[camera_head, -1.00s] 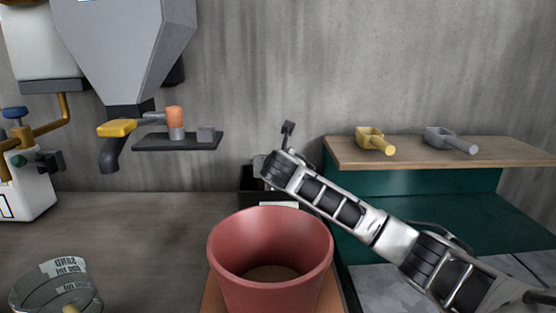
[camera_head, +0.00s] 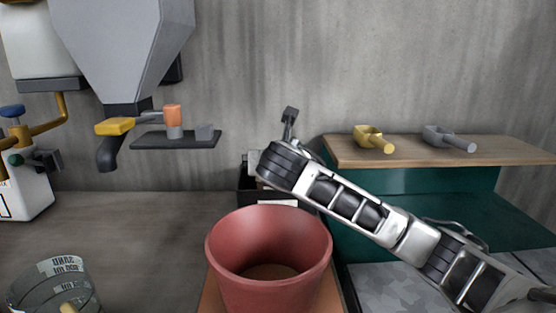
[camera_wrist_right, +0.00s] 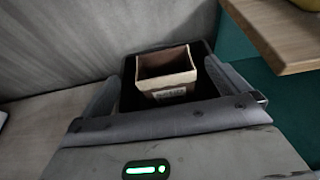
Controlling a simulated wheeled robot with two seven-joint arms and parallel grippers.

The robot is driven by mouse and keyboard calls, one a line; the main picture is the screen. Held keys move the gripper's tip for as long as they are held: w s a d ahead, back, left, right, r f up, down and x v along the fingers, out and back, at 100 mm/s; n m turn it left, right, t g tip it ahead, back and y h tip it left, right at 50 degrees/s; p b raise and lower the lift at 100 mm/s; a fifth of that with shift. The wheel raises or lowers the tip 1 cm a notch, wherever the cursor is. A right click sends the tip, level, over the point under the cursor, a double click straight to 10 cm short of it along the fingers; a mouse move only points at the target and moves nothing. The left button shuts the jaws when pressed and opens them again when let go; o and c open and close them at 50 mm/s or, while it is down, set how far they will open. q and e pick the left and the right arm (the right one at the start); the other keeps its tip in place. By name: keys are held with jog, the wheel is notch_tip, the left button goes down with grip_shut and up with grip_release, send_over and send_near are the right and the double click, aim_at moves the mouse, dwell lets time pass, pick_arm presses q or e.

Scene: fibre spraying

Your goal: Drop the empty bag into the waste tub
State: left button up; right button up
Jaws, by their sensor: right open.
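The empty bag (camera_wrist_right: 170,82) is a brown, boxy paper bag with its open mouth up and a printed label on its front. In the right wrist view it stands in the black waste tub (camera_wrist_right: 129,97). My right gripper (camera_wrist_right: 162,72) is open, with one finger on each side of the bag. I cannot tell whether either finger touches it. In the head view the waste tub (camera_head: 246,196) is at the back, partly hidden by my right arm and a red bucket. My right gripper is mostly hidden there behind its arm. My left gripper is not in view.
The red bucket (camera_head: 270,240) stands in front of the tub. A wooden shelf (camera_head: 440,150) with a yellow scoop (camera_head: 372,138) and a grey scoop (camera_head: 448,139) is at right. A grey hopper (camera_head: 125,45) hangs at left. A clear measuring container (camera_head: 50,285) is front left.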

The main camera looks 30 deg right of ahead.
jog(key=shift+v, duration=1.2)
